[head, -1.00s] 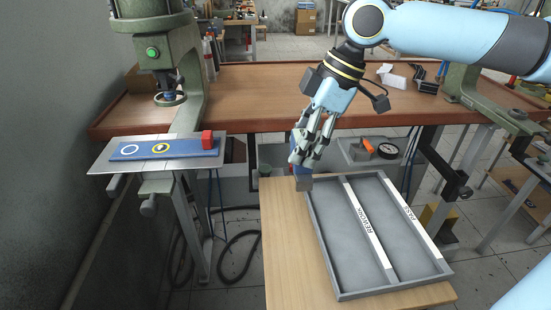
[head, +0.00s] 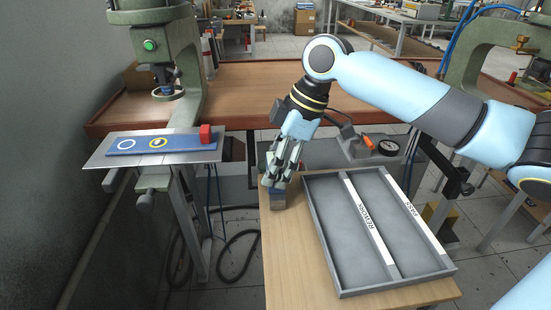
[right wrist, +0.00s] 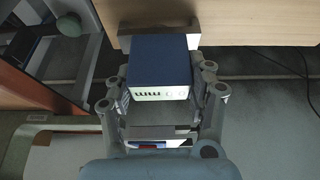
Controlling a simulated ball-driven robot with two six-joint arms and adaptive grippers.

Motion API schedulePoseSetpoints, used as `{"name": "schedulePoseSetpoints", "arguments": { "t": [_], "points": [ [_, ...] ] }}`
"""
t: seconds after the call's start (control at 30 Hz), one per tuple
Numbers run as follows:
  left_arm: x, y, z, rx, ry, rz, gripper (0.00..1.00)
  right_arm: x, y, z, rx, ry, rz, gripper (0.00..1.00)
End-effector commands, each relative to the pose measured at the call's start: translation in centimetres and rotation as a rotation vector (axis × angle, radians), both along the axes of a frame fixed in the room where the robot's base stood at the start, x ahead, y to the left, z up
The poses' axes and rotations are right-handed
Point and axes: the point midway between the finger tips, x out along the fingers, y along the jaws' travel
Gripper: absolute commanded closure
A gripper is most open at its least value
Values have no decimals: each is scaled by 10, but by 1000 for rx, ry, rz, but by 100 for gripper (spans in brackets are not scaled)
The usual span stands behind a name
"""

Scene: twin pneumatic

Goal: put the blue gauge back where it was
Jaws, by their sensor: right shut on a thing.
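Whether the gauge touches the table top cannot be told. In the right wrist view the gauge (right wrist: 158,55) sits between the fingers of the gripper (right wrist: 163,88), with a blue face and a pale marked edge. My left gripper is not in view.
A grey two-lane tray (head: 338,250) lies on the wooden table (head: 288,265); its lanes look empty.

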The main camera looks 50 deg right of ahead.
Motion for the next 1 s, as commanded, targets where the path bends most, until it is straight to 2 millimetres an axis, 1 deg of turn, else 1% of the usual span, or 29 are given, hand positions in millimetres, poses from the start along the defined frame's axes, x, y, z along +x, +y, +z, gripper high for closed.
{"name": "schedulePoseSetpoints", "arguments": {
  "t": [0.13, 0.17, 0.3, 0.33, 0.57, 0.67, 0.77, 1.0],
  "points": [
    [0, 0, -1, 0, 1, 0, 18, 0, 0, -3, 1, -1, 0, 89],
    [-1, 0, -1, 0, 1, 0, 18, 0, 0, -3, 0, 0, 0, 42],
    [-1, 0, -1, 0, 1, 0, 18, 0, 0, -2, 0, 0, 0, 24],
    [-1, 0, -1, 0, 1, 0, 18, 0, 0, -2, 0, 0, 0, 22],
    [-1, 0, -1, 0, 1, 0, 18, 0, 0, -2, 0, 0, 0, 22],
    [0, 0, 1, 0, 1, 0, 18, 0, -1, 2, -1, -1, 0, 22],
    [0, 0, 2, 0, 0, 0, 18, -3, -6, 14, -5, -1, 2, 22],
    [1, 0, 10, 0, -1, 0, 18, -16, -21, 62, -10, 0, 3, 22]
  ]
}}
